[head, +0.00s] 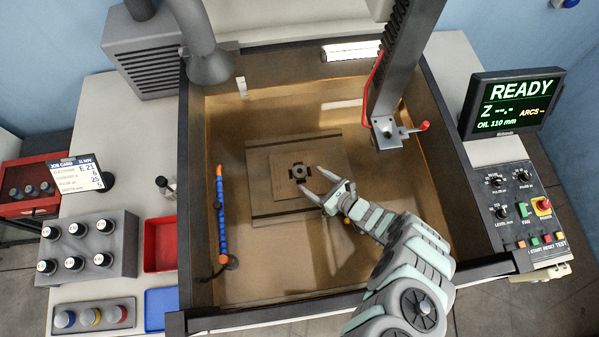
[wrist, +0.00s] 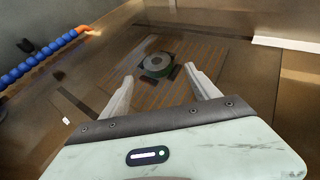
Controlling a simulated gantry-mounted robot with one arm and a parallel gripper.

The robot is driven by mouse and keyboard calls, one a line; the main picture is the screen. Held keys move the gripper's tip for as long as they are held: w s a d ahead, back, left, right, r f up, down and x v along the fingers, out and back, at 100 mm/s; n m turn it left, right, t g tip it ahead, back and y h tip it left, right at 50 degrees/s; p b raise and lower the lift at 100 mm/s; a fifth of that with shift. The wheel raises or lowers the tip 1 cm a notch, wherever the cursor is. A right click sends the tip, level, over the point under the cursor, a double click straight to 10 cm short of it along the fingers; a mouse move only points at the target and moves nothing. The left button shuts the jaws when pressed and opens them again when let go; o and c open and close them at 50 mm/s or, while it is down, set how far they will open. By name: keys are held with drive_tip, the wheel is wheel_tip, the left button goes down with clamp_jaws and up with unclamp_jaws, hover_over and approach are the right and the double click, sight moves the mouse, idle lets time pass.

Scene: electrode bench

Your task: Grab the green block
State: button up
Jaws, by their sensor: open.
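The green block (wrist: 156,72) shows in the wrist view as a dark green body under a round grey top with a hole in its centre. In the head view the block (head: 300,171) looks dark and sits at the centre of a square plate (head: 262,182) in the tank. My gripper (head: 311,178) is open and empty, its fingertips just right of the block in the head view. In the wrist view the fingertips of my gripper (wrist: 159,78) are spread, with the block ahead of the gap between them. The fingers appear clear of it.
Dark tank walls (head: 193,250) surround the work area. A vertical column with a red-handled head (head: 392,136) hangs at the right. A blue segmented hose (head: 221,210) stands at the left. The tank floor around the plate looks clear.

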sight(301, 174)
drive_tip(key=shift+x, duration=2.75)
drive_tip(key=shift+s+f, duration=0.15)
drive_tip(key=shift+c, duration=0.4)
clamp_jaws()
